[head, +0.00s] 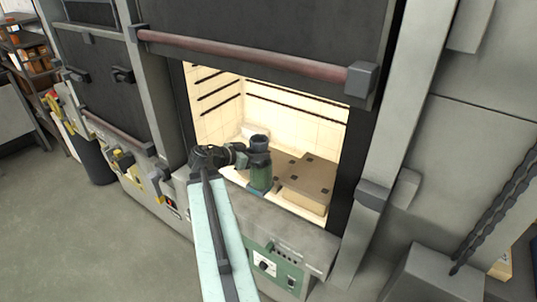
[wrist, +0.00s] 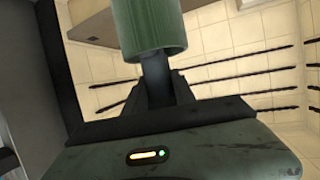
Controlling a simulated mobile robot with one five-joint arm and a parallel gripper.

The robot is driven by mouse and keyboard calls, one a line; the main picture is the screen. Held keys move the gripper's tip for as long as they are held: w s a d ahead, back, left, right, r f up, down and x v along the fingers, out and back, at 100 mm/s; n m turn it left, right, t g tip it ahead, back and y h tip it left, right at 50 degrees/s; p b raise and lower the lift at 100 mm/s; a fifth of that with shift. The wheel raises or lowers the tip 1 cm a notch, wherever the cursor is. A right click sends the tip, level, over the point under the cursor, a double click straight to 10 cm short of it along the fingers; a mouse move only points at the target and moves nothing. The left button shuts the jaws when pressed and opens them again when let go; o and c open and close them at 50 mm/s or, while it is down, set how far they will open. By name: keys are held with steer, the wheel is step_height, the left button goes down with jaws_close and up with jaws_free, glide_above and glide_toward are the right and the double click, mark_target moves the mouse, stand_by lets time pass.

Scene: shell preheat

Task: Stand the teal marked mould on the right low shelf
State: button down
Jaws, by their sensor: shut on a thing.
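The teal mould (head: 261,178) is a roughly upright cylinder at the mouth of the open lit oven in the head view. Its upper part is dark. My gripper (head: 257,158) reaches it from the left and is shut around its middle. In the wrist view the mould (wrist: 153,28) shows as a green cylinder at the top, beyond my dark gripper (wrist: 156,78). I cannot make out a mark on it. The right low shelf (head: 312,174) is a brown slab with dark squares, behind and right of the mould. I cannot tell whether the mould touches anything beneath it.
A second, lower brown slab (head: 284,163) lies left of the right shelf, partly hidden by the mould. A pale block (head: 255,130) stands at the back. The oven door (head: 270,30) is raised above. The oven's front sill (head: 290,224) and right post (head: 372,160) bound the opening.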

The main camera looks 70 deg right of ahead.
steer(key=d+f+b, duration=0.2)
steer(key=d, duration=0.5)
steer(key=w+d+f+b, duration=0.1)
steer(key=d+f+b, duration=0.1)
steer(key=d, duration=0.5)
steer(key=shift+d+f+b, duration=0.25)
steer(key=shift+f+b, duration=0.1)
steer(key=shift+f, duration=0.1)
steer(key=shift+f, duration=0.15)
steer(key=c, duration=1)
jaws_free()
steer(key=shift+c, duration=0.2)
steer(key=p+v, duration=0.4)
steer(key=v, duration=0.8)
steer(key=shift+r, duration=0.2)
